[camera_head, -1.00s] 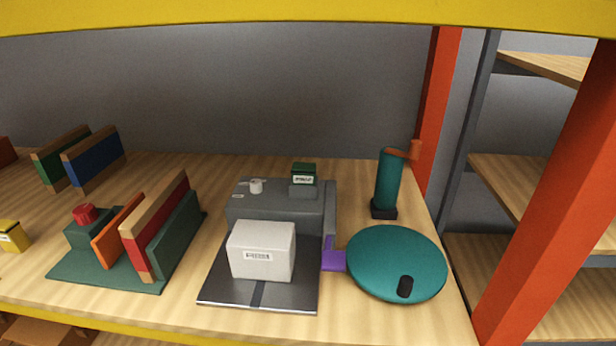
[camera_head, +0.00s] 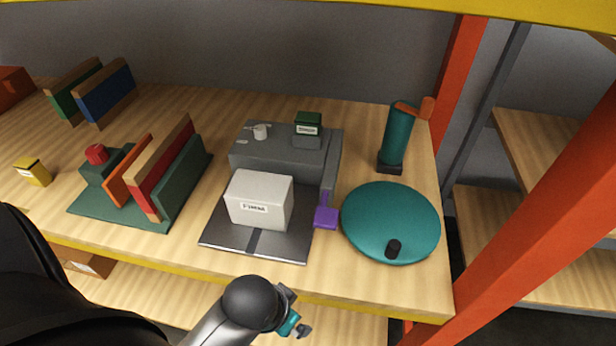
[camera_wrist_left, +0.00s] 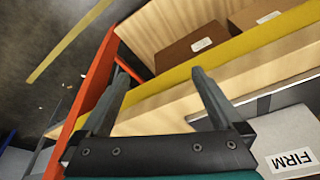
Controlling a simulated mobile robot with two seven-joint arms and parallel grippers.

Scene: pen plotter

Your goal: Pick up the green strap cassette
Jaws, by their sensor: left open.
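A small dark green box with a white label, which looks like the green strap cassette (camera_head: 308,124), sits on top of the grey machine (camera_head: 280,150) at its back right. It does not show in the left wrist view. My left gripper (camera_head: 300,328) is low at the bottom of the head view, in front of the shelf edge and well apart from the cassette. In the left wrist view my left gripper (camera_wrist_left: 160,78) has its two fingers spread with nothing between them. My right gripper is not in view.
A white box (camera_head: 258,200) sits at the front of the machine, with a purple part (camera_head: 326,217) beside it. A teal disc (camera_head: 390,222) and a teal cylinder (camera_head: 397,138) stand right. Upright boards (camera_head: 165,170) stand left. A yellow shelf edge (camera_head: 150,262) runs along the front.

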